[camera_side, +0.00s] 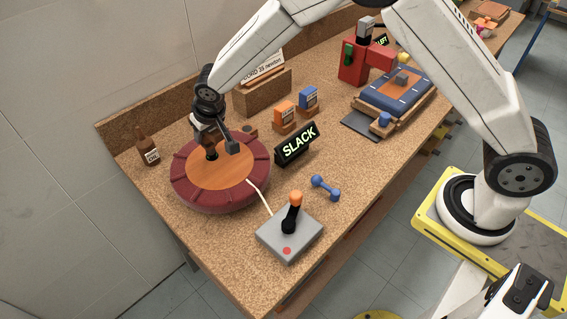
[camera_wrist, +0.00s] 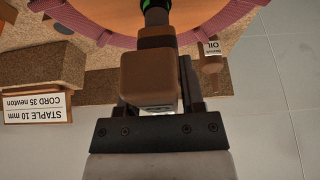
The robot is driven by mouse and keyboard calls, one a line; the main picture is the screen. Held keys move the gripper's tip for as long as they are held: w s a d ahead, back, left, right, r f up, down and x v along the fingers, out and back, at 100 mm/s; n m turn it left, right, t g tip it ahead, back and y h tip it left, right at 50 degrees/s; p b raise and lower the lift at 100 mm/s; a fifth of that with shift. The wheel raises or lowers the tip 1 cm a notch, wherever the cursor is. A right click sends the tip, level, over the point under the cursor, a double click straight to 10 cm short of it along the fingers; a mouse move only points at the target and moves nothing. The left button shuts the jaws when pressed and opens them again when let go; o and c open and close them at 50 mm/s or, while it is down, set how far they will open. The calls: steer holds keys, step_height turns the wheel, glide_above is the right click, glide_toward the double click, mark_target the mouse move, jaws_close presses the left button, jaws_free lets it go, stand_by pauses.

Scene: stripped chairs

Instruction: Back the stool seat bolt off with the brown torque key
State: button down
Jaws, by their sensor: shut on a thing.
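The stool seat (camera_side: 182,187), a round disc with a maroon rim and an orange-tan centre, lies flat on the bench in the side view. Its orange centre also shows at the top of the wrist view (camera_wrist: 112,14). My gripper (camera_side: 208,133) is above the seat's middle, shut on the brown torque key (camera_wrist: 148,80). The key has a blocky brown handle and a dark shaft with a green ring, standing on the seat's centre. The bolt is hidden under the key's end, so I cannot tell how the two are engaged.
A grey lever box (camera_side: 280,243) has a pale cord running to the seat. An oil bottle (camera_side: 149,147), orange box (camera_side: 285,115) and labelled cardboard block (camera_side: 263,92) stand around. The bench front right of the lever box is clear.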

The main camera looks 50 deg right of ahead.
steer(key=shift+f+n+y, duration=0.1)
steer(key=shift+n+y, duration=0.5)
steer(key=shift+n, duration=1.1)
steer(key=shift+s+n+g+y, duration=0.1)
steer(key=shift+n+g+y, duration=0.5)
steer(key=shift+n, duration=1.4)
steer(key=shift+m, duration=0.3)
steer(key=shift+r, duration=0.7)
steer(key=shift+r, duration=1)
steer(key=shift+r, duration=1.95)
steer(key=shift+d, duration=0.1)
